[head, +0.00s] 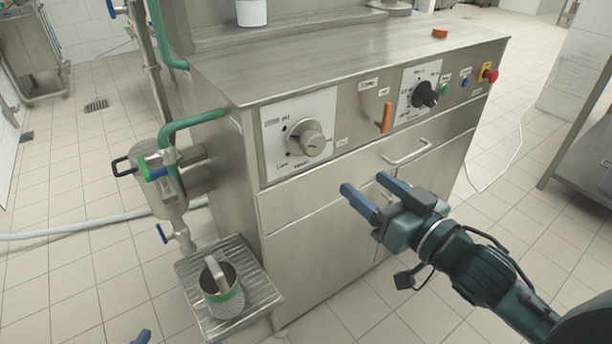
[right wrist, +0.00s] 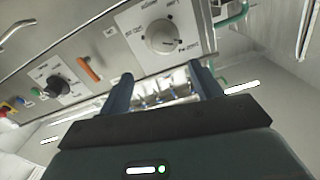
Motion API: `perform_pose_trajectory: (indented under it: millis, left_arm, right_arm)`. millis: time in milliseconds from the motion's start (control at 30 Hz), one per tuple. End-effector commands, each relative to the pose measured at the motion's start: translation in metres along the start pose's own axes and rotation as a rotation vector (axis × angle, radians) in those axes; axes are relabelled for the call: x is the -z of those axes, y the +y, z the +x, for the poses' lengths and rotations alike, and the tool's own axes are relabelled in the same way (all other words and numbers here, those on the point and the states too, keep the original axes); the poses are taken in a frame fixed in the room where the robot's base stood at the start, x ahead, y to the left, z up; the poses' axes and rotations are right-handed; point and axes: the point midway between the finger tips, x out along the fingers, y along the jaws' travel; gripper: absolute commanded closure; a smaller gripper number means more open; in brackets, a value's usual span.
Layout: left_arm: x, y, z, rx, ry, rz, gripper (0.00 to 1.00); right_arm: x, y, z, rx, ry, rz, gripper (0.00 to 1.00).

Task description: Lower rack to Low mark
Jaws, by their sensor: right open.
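A slotted metal rack (head: 262,291) juts out at the lower left of the steel machine in the head view, with a mug (head: 224,300) with a green band standing on it. On the machine's front are a silver round knob (head: 312,142) on a white marked plate, a black knob (head: 424,94) on a second plate, and an orange lever (head: 386,118) between them. The marks are too small to read surely. My right gripper (head: 363,184) is open and empty, in front of the machine below the silver knob. Only a blue tip of my left gripper (head: 142,337) shows at the bottom edge.
Above the rack is a nozzle unit (head: 160,190) with green pipes and blue handles. A drawer handle (head: 407,152), a red button (head: 490,75) and other buttons are on the front. A white container (head: 251,12) stands on top. The tiled floor at left is mostly free.

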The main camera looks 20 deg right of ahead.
Motion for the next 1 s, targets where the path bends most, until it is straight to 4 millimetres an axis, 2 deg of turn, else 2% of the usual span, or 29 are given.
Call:
perform_pose_trajectory:
  millis: [167, 333, 800, 1000]
  left_arm:
    - [-0.002, 0.001, 0.000, -0.002, 0.007, 0.002, 0.02]
    - [-0.002, 0.001, 0.001, -0.002, 0.006, 0.003, 0.02]
    - [-0.006, 0.002, 0.003, -0.005, 0.003, 0.013, 0.02]
    - [-0.008, 0.003, 0.004, -0.007, 0.000, 0.018, 0.02]
  right_arm:
    - [0.003, -0.001, 0.003, 0.010, 0.015, 0.002, 0.36]
    - [0.004, -0.001, 0.018, 0.009, 0.017, 0.003, 0.36]
    - [0.004, -0.001, 0.093, 0.008, 0.014, 0.002, 0.36]
    - [0.004, -0.002, 0.119, 0.009, 0.014, 0.002, 0.36]
